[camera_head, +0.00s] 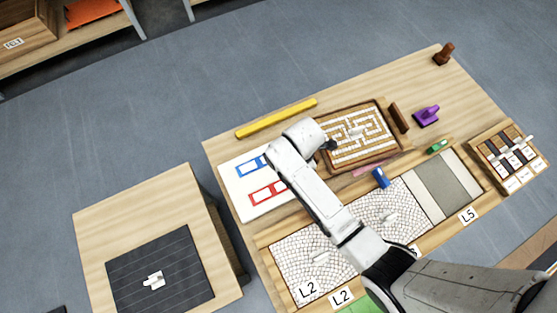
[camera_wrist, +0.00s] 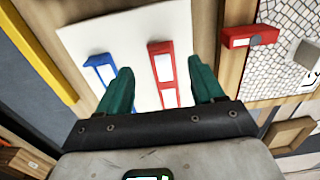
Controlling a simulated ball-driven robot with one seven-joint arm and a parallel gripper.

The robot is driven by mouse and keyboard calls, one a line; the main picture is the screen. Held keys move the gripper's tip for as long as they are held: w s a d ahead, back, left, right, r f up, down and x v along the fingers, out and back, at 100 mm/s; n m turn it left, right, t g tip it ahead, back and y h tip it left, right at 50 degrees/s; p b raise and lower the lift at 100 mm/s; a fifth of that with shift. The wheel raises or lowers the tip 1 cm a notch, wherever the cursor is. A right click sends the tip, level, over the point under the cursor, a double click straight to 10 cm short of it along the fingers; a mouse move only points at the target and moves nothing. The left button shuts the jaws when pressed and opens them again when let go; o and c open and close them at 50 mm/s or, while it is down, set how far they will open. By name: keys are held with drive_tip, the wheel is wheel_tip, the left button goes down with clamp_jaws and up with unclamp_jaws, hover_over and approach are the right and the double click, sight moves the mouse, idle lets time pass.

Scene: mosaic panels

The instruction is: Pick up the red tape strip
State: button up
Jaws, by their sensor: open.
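A red outlined rectangle (camera_head: 268,192) lies beside a blue one (camera_head: 250,166) on a white board. In the wrist view the red rectangle (camera_wrist: 162,66) has a thick solid red end and shows between the fingers; the blue rectangle (camera_wrist: 98,68) is left of them. A separate red block (camera_wrist: 250,37) with a grey round spot lies by the mosaic panel; my arm probably hides it in the head view. I cannot tell for sure which red piece is the tape strip. My gripper (camera_wrist: 163,82), with green fingers, is open and empty above the board; its height is unclear.
A yellow bar (camera_head: 277,118) lies along the table's far edge. A maze board (camera_head: 358,136) stands right of the white board (camera_head: 247,207). The mosaic panel (camera_head: 300,268) lies in front, with a blue object (camera_head: 381,178) on its far rim.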

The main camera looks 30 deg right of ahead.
drive_tip(key=shift+f+b, duration=0.35)
drive_tip(key=shift+f, duration=3.05)
drive_tip(key=c, duration=1.1)
